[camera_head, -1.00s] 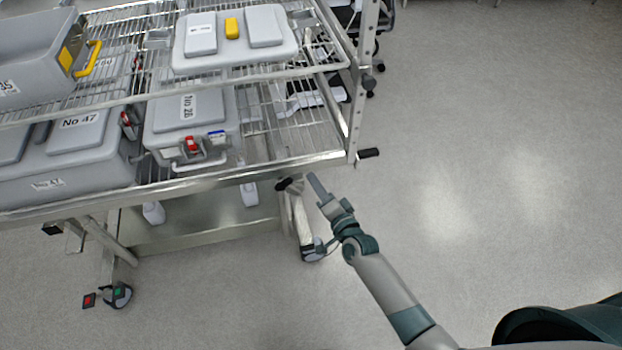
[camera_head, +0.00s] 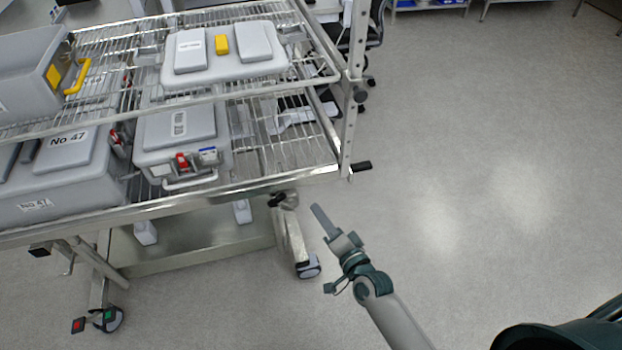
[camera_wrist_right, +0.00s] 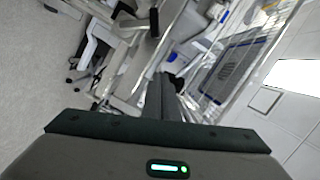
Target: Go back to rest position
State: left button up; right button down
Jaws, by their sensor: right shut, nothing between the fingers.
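My right gripper (camera_head: 322,221) is shut and empty in the head view. It is in front of the lower right corner of the metal rack cart, above the floor and apart from the cart. In the right wrist view its dark fingers (camera_wrist_right: 165,98) are together, pointing toward the cart frame. My left gripper is not in view.
The wire-shelf cart (camera_head: 300,180) fills the left, with grey boxes on two shelves, such as the No 47 box (camera_head: 70,185) and a box with a red latch (camera_head: 180,130). The floor (camera_head: 480,180) to the right is clear.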

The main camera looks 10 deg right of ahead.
jog(key=s+d+f+n+g+h+b, duration=0.15)
jog(key=s+f, duration=0.35)
jog(key=f, duration=0.6)
jog(key=s+d+f+n+g, duration=0.1)
jog(key=s+f+n+g, duration=0.3)
jog(key=f, duration=0.7)
jog(key=s+d+f+n+g+h+b, duration=0.1)
jog(key=s+f+g, duration=0.1)
jog(key=s+f, duration=0.65)
jog(key=s+d+f+n+g, duration=0.2)
jog(key=s+f, duration=0.5)
jog(key=s, duration=0.3)
jog(key=s+d+f+n+g+h+b, duration=0.1)
jog(key=s+d+f+n+g, duration=0.1)
jog(key=s+f, duration=0.6)
jog(key=s+d+f+n+g+h+b, duration=0.1)
jog(key=s+f, duration=0.6)
jog(key=s, duration=0.7)
jog(key=d+n+g, duration=0.1)
jog(key=d+g, duration=0.1)
jog(key=g, duration=0.1)
jog(key=shift+d+f, duration=0.15)
jog(key=shift+d, duration=0.1)
